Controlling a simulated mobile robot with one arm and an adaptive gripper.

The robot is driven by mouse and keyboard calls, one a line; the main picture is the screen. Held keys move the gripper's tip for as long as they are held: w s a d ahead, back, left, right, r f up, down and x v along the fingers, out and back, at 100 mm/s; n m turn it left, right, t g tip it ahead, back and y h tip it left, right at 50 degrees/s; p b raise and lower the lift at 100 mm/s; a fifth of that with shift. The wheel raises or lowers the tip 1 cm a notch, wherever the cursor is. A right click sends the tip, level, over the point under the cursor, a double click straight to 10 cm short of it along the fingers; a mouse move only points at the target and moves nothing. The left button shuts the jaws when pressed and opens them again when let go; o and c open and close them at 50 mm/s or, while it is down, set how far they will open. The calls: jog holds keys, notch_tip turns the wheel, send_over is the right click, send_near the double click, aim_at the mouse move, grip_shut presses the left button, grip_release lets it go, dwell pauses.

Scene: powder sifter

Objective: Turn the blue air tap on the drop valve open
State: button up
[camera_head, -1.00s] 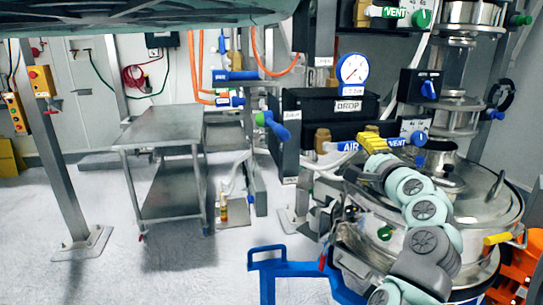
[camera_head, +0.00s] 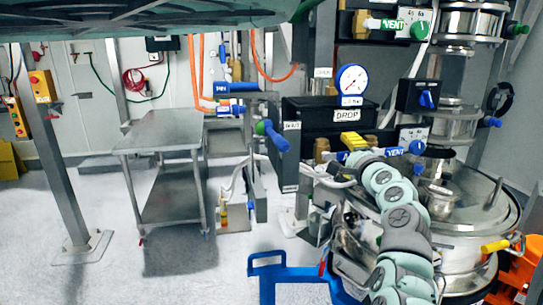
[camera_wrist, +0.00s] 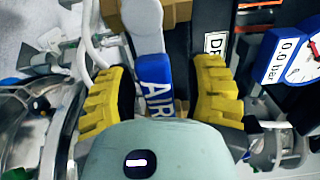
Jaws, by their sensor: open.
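The blue air tap handle (camera_wrist: 153,72), lettered AIR, runs between my gripper's two yellow fingers in the wrist view. My gripper (camera_wrist: 165,68) is open, with one finger on each side of the handle and a gap visible on the right. Whether the left finger touches it I cannot tell. In the head view my gripper (camera_head: 352,141) is in front of the tap and hides most of it. The brass valve body (camera_head: 322,150) shows just left of the gripper. The black drop valve box (camera_head: 300,112), with its DROP label, is above and behind.
A pressure gauge (camera_head: 352,79) stands on top of the box. A blue vent lever (camera_head: 394,152) is close to the right of my gripper. Steel vessels (camera_head: 478,215) stand at right. A steel trolley (camera_head: 165,144) is at left, with open floor around it.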

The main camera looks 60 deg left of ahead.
jog(key=shift+s, duration=0.1)
jog(key=shift+o, duration=0.4)
grip_shut()
jog(key=shift+a+r, duration=0.1)
jog(key=shift+r, duration=0.05)
